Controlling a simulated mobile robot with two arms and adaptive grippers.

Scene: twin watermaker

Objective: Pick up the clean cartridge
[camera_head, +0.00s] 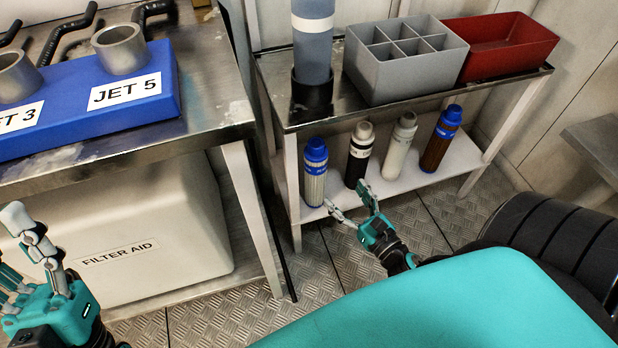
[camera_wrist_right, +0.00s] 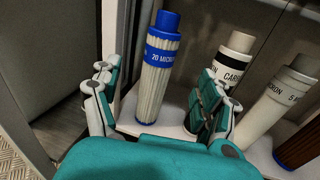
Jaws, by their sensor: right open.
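The pale pleated cartridge (camera_head: 315,175) with blue ends stands upright at the left end of the low white shelf. It looks clean, and in the right wrist view its blue band (camera_wrist_right: 162,58) reads 20 MICRON. My right gripper (camera_head: 350,203) is open at the shelf's front edge, just in front of and to the right of this cartridge. In the right wrist view the cartridge shows between the spread fingers, farther off, with its lower right side near the right fingers. Contact cannot be told. My left gripper (camera_head: 28,262) is open and empty at the lower left, away from the shelf.
A black cartridge (camera_head: 359,156), a white cartridge (camera_head: 398,150) and a brown blue-capped cartridge (camera_head: 440,140) stand in a row on the white shelf (camera_head: 420,182). Above are a grey divided box (camera_head: 405,75) and a red bin (camera_head: 505,50). A table leg (camera_head: 252,215) stands left.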

